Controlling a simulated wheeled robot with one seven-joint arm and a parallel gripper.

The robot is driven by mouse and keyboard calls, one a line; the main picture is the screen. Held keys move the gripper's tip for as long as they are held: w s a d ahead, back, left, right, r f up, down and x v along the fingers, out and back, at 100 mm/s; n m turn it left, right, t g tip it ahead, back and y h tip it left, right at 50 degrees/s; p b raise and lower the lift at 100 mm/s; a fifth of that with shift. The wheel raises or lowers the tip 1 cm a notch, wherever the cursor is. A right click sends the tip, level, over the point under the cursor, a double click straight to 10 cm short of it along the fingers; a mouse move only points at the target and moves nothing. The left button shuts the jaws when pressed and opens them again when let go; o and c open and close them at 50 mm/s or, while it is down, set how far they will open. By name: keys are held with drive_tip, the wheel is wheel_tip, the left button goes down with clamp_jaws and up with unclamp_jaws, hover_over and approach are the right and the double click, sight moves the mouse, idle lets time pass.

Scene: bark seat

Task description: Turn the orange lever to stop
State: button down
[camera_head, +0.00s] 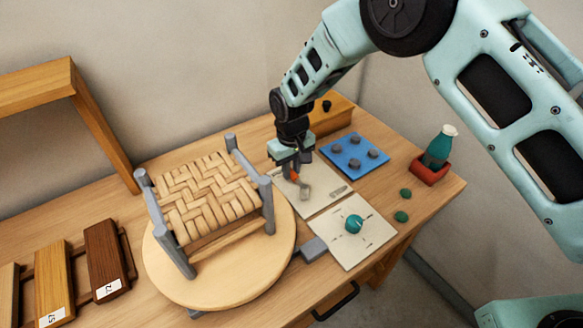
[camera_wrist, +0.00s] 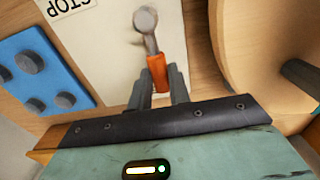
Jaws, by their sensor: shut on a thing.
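The orange lever (camera_head: 295,176) stands on a pale panel (camera_head: 314,207) on the table, its grey metal pivot end toward the front. In the wrist view the orange grip (camera_wrist: 158,73) sits between my two fingers, and the metal arm and round pivot (camera_wrist: 145,20) extend away from them. My gripper (camera_head: 290,167) is shut on the orange grip. The word STOP (camera_wrist: 75,6) shows upside down on the panel, to the left of the pivot in the wrist view. Part of the lettering is cut off by the frame edge.
A woven seat frame (camera_head: 210,195) stands on a round turntable (camera_head: 225,287) to the left. A blue board (camera_head: 354,153) with grey knobs lies behind the panel. A teal knob (camera_head: 353,224) is on a second panel. A green bottle (camera_head: 440,147) stands in a red holder at right.

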drive_tip(key=shift+w+d, duration=0.1)
drive_tip(key=d+m+b, duration=0.1)
drive_tip(key=m, duration=0.1)
drive_tip(key=d+m+b, duration=0.1)
drive_tip(key=m, duration=0.1)
drive_tip(key=shift+w+m, duration=0.3)
drive_tip(key=shift+w, duration=0.1)
drive_tip(key=d+m+b, duration=0.1)
drive_tip(key=m, duration=0.1)
drive_tip(key=shift+d+m, duration=0.2)
drive_tip(key=shift+m, duration=0.1)
drive_tip(key=d+m, duration=0.1)
drive_tip(key=m, duration=0.1)
drive_tip(key=shift+s+d+m, duration=0.1)
drive_tip(key=shift+d+m, duration=0.1)
drive_tip(key=shift+m, duration=0.2)
drive_tip(key=d+m, duration=0.1)
drive_tip(key=m, duration=0.1)
drive_tip(key=s+d+m, duration=0.1)
drive_tip(key=m, duration=0.1)
drive_tip(key=shift+r, duration=0.1)
drive_tip(key=shift+s+d+m+p, duration=0.15)
drive_tip(key=shift+s+d+m, duration=0.2)
drive_tip(key=shift+m, duration=0.65)
drive_tip(key=shift+s+d+m+p, duration=0.15)
drive_tip(key=shift+s+d+m, duration=0.15)
drive_tip(key=shift+m, duration=0.7)
drive_tip(key=c, duration=1.3)
unclamp_jaws()
drive_tip(key=shift+s, duration=0.1)
